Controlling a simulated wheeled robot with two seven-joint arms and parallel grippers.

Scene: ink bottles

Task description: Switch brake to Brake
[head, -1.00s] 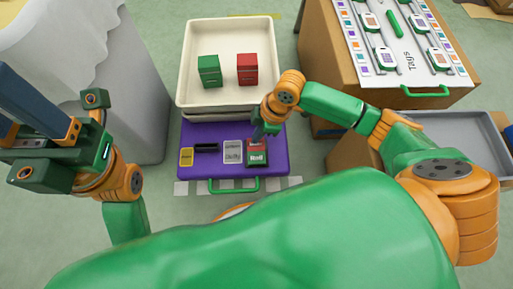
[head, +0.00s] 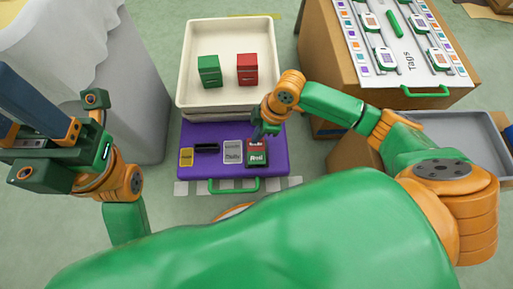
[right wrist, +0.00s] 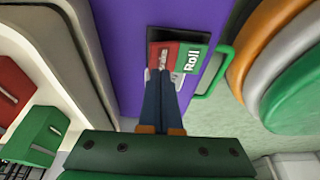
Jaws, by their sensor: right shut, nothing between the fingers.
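The brake switch (head: 257,158) is a rocker on the purple panel (head: 205,168), with a red half marked Brake and a green half marked Roll. In the right wrist view the switch (right wrist: 193,60) shows both halves, with the fingers partly in front of the red one. I cannot tell surely which half is pressed in. My right gripper (head: 261,133) is shut and empty, just beyond the red half; contact is unclear. Its blue fingers also show in the right wrist view (right wrist: 161,85). My left gripper (head: 24,114) is open at the far left, away from the panel.
The panel also bears a grey switch (head: 233,152), a black slot (head: 206,147) and a yellow tag (head: 186,157). A green handle (head: 233,188) is at its front. A cream tray (head: 186,70) with green and red boxes stands behind. A cabinet (head: 318,60) is right.

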